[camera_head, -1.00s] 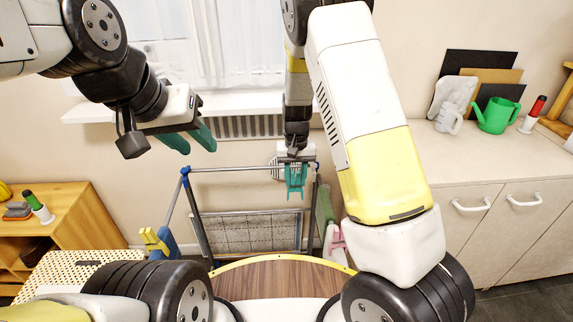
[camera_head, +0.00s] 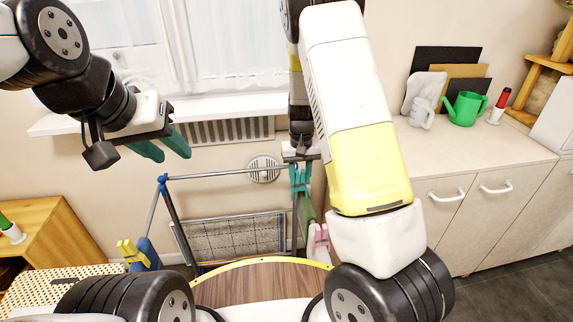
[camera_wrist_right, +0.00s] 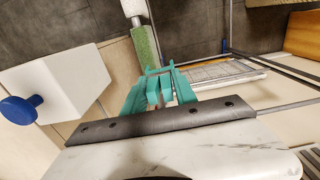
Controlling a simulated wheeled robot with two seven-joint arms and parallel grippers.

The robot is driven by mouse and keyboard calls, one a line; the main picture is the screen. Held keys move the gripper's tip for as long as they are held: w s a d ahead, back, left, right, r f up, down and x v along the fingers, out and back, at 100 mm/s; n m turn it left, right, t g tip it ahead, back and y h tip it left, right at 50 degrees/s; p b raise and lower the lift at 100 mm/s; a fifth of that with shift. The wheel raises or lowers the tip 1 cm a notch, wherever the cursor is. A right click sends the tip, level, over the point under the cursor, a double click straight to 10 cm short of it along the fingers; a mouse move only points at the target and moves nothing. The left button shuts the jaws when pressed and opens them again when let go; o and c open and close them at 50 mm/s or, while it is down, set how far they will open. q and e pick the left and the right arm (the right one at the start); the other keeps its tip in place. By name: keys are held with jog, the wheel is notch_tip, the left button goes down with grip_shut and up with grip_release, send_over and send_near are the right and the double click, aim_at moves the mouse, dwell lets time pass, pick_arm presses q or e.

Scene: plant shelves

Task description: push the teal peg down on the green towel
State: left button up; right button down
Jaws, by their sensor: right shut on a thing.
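My right gripper (camera_head: 300,180) is shut on the teal peg (camera_wrist_right: 154,90), which shows between its teal fingers in the right wrist view. Peg and fingers are similar in colour, so their outlines blend in the head view. The green towel (camera_head: 307,211) hangs at the right side of the drying rack, just below the right gripper. It also shows beyond the peg in the right wrist view (camera_wrist_right: 144,45). I cannot tell whether the peg touches the towel. My left gripper (camera_head: 162,146) is open and empty, raised left of the rack.
The drying rack (camera_head: 215,175) stands before the radiator (camera_head: 230,131). A pink peg (camera_head: 318,240) is beside the green towel. A yellow peg (camera_head: 132,254) is on a blue towel (camera_head: 148,250) at the rack's left. A counter with a green watering can (camera_head: 465,109) is at right.

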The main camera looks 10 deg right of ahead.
jog(key=shift+d+f, duration=0.5)
jog(key=shift+f, duration=0.3)
jog(key=shift+d+f, duration=0.45)
jog(key=shift+f, duration=0.35)
jog(key=shift+d+f, duration=0.5)
jog(key=shift+f, duration=0.3)
jog(key=c, duration=0.9)
grip_release()
